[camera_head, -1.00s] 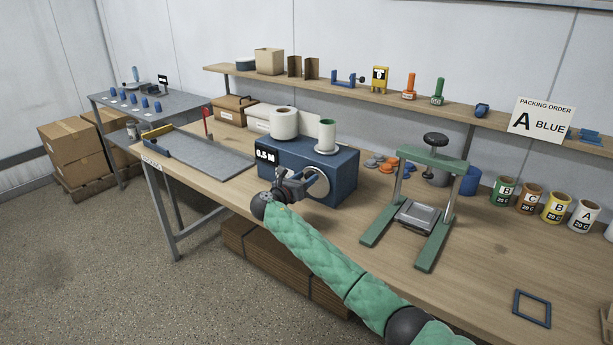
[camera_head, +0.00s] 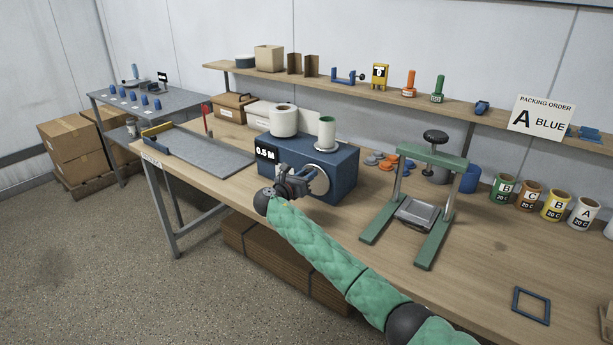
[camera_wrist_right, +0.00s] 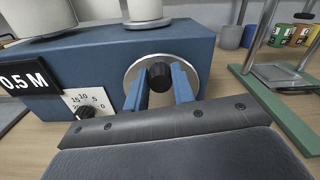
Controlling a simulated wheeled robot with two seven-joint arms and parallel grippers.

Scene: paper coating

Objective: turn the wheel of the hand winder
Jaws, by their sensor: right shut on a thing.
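The hand winder is a blue box (camera_head: 338,186) on the workbench with a "0.5 M" display on its left side. Its round silver wheel (camera_head: 318,179) is on the front face; the wheel also shows in the right wrist view (camera_wrist_right: 133,75) with a black knob (camera_wrist_right: 160,76). My right gripper (camera_head: 311,177) is at the wheel, its two blue fingers shut on the black knob. A white roll (camera_head: 283,121) and a green-cored white roll (camera_head: 326,134) stand on top of the box. My left gripper is not in view.
A green press (camera_head: 430,165) stands to the right of the winder. A grey tray (camera_head: 205,155) lies to the left. Coloured discs (camera_head: 378,160) lie behind the press. A small dial (camera_wrist_right: 86,111) is on the winder's front, left of the wheel.

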